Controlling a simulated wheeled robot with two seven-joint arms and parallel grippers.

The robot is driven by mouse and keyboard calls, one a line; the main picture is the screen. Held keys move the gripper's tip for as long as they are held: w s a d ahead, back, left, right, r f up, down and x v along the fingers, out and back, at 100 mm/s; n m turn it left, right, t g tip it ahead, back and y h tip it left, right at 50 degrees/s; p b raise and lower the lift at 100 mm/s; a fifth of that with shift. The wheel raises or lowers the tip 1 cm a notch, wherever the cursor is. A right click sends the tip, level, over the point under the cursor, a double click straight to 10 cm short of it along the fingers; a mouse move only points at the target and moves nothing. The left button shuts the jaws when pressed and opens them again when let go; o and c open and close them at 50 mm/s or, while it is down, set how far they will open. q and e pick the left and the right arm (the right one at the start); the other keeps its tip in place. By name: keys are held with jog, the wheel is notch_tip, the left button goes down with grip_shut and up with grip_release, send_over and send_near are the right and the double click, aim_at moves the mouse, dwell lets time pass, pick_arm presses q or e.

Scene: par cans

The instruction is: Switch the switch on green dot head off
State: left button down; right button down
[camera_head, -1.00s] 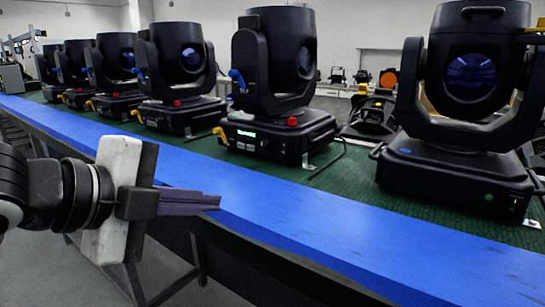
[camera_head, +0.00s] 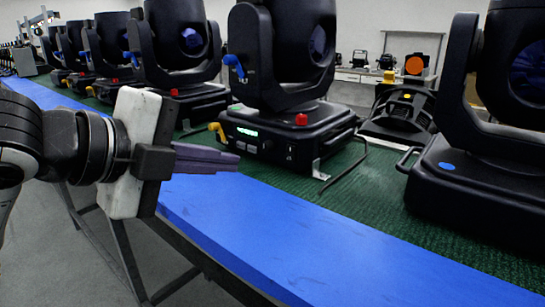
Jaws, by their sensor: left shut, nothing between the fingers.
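A black moving head (camera_head: 480,195) with a blue dot (camera_head: 446,166) on its base stands at the right, cut off by the picture edge. No green dot shows on it now. My left gripper (camera_head: 237,162) is shut and empty. It points right, in front of the blue table edge and apart from the heads. My right gripper is out of view.
The heads stand in a row on a green mat (camera_head: 355,205) along a table with a blue front edge (camera_head: 260,225). A metal bracket (camera_head: 335,170) sticks out beside the centre head. A black device (camera_head: 400,112) lies between the two nearest heads. Open floor lies lower left.

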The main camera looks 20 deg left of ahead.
aim_at(288, 162)
pick_arm(q)
jog(key=shift+r+p+x, duration=0.2)
jog(key=shift+p+x, duration=1.45)
jog(key=shift+p, duration=1.45)
jog(key=b+x, duration=0.1)
jog(key=x, duration=0.3)
jog(key=shift+w+d+f, duration=0.1)
jog(key=shift+f, duration=0.15)
jog(key=w, duration=0.1)
jog(key=w+d, duration=0.1)
jog(key=w, duration=0.2)
jog(key=shift+w+d+f+b, duration=0.1)
jog(key=shift+d+f+b, duration=0.2)
jog(key=shift+f, duration=0.1)
jog(key=shift+w, duration=0.15)
